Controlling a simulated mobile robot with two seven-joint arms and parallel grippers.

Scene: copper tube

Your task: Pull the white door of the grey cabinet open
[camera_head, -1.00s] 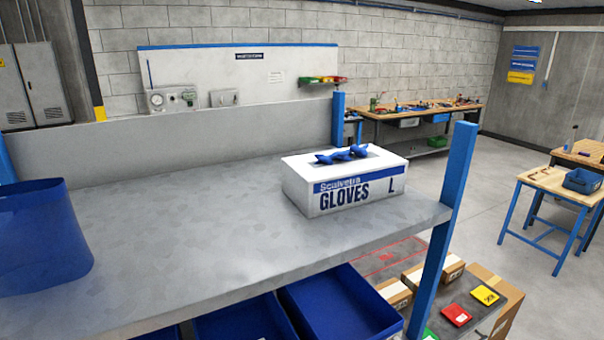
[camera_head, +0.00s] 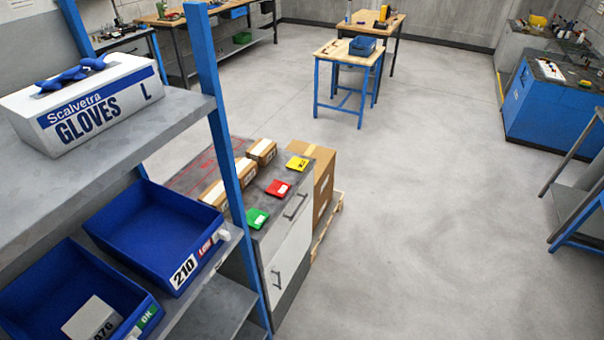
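A grey cabinet (camera_head: 262,236) stands low, just beyond the blue-posted shelf rack. Its white front (camera_head: 290,248) faces right toward the open floor. One dark bar handle (camera_head: 296,205) sits high on this front and another handle (camera_head: 276,280) sits lower, near the left edge. The front looks closed. The lower left part of the cabinet is hidden behind the rack post. Neither of my grippers is in view.
The shelf rack (camera_head: 178,118) fills the left side, with a glove box (camera_head: 85,105) on top and blue bins (camera_head: 158,235) below. Small boxes and coloured packs lie on the cabinet top. A large carton (camera_head: 322,180) stands behind it. The floor (camera_head: 430,220) to the right is clear.

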